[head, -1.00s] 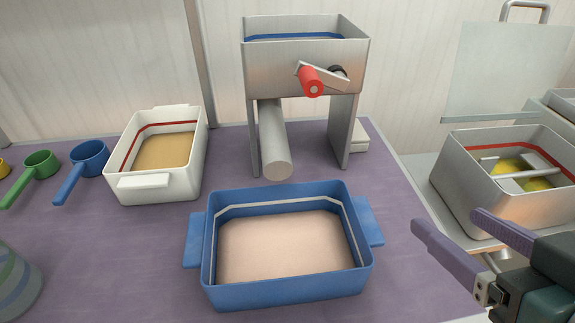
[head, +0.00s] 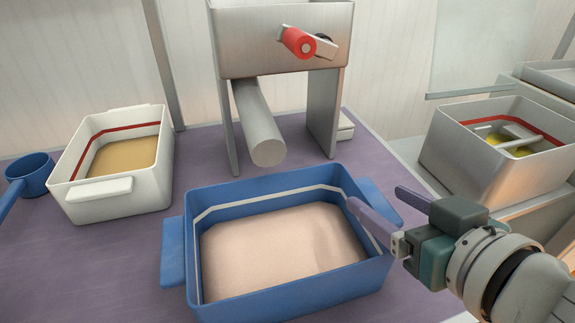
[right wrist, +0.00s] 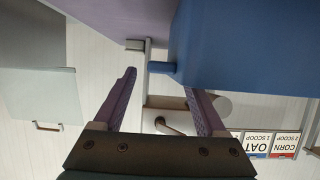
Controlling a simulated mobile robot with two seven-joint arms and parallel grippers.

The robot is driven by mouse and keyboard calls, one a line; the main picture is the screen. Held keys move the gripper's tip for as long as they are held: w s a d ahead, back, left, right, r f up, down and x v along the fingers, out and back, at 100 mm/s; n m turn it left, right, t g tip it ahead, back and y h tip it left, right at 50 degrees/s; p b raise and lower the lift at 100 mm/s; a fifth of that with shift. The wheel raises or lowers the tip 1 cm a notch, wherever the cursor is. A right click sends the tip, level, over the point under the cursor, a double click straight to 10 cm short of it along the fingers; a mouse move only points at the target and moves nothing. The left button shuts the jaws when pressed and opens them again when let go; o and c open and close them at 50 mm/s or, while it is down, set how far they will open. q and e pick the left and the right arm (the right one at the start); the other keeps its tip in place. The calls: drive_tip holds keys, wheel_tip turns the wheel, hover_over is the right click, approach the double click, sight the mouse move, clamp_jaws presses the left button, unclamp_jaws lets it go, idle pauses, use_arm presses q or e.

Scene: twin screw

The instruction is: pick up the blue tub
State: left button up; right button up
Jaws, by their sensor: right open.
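The blue tub (head: 330,293) sits on the purple table, upright, with pale, powdery-looking contents and a white line inside. It has a side handle at left and one at right. My right gripper (head: 374,197) is open at the tub's right side, one finger on either side of the right handle (head: 380,203) in the picture. In the right wrist view the tub (right wrist: 250,50) fills the upper right, and its handle (right wrist: 162,68) shows edge-on between the open fingertips (right wrist: 159,82). Contact cannot be told. My left gripper is not in view.
A metal press (head: 285,55) with a red-handled crank and spout stands behind the tub. A white tub (head: 120,205) with tan contents and a blue scoop (head: 30,175) are at left. A metal bin (head: 475,160) stands at right. Purple table (head: 90,265) is bare at front left.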

drive_tip(key=x, duration=0.2)
drive_tip(key=shift+w+a+f, duration=0.1)
drive_tip(key=shift+w, duration=0.15)
clamp_jaws()
idle(0.4)
